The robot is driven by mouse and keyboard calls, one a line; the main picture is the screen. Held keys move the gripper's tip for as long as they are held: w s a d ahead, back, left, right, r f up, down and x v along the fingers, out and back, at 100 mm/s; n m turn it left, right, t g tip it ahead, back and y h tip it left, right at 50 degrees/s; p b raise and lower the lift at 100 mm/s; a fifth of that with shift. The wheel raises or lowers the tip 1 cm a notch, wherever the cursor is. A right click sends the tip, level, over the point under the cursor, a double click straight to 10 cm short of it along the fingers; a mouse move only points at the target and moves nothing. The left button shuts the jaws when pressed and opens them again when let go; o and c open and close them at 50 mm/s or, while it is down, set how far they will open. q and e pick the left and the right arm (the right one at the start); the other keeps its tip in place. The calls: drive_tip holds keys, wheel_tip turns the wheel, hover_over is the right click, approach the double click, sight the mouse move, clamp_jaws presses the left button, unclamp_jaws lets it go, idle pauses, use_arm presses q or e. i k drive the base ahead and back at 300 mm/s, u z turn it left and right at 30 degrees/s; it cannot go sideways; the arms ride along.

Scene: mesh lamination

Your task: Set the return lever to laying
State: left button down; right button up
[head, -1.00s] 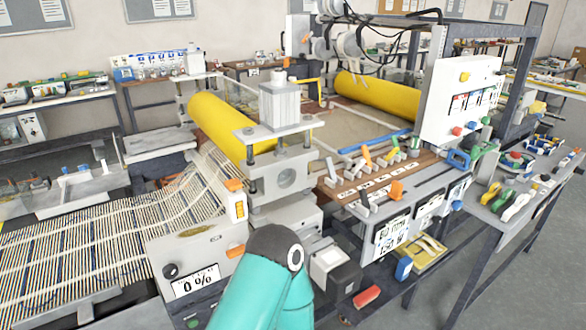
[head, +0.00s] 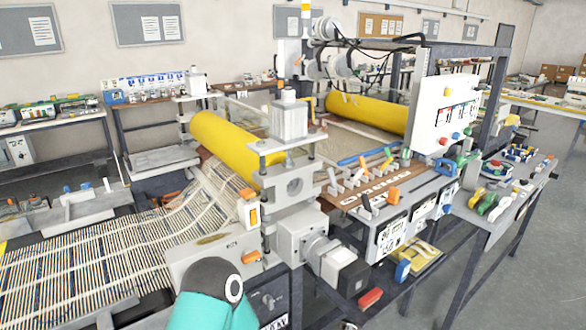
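The laminating machine has a row of small levers (head: 358,174) along a brown lettered strip (head: 378,190). An orange-handled lever (head: 393,195) and a dark-handled lever (head: 366,203) stand near the front of this strip. Two more orange handles, an upper one (head: 252,217) and a lower one (head: 250,257), sit on the machine's near side beside the mesh. I cannot tell which of these is the return lever, and its labels are too small to read. Neither gripper is in view; a teal link of my arm shows at the bottom.
Striped mesh (head: 120,245) runs up to a yellow roller (head: 225,145). A second yellow roller (head: 368,113) lies farther back. A white control panel (head: 447,112) stands at the right, above a side bench (head: 505,205) with tools. Open grey floor (head: 540,270) lies at the far right.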

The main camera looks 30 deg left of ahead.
sight(332, 178)
drive_tip(key=u, duration=0.65)
drive_tip(key=i, duration=1)
drive_tip(key=z, duration=0.5)
drive_tip(key=i, duration=0.15)
drive_tip(key=u, duration=2.8)
drive_tip(key=k, duration=0.25)
drive_tip(key=z, duration=0.1)
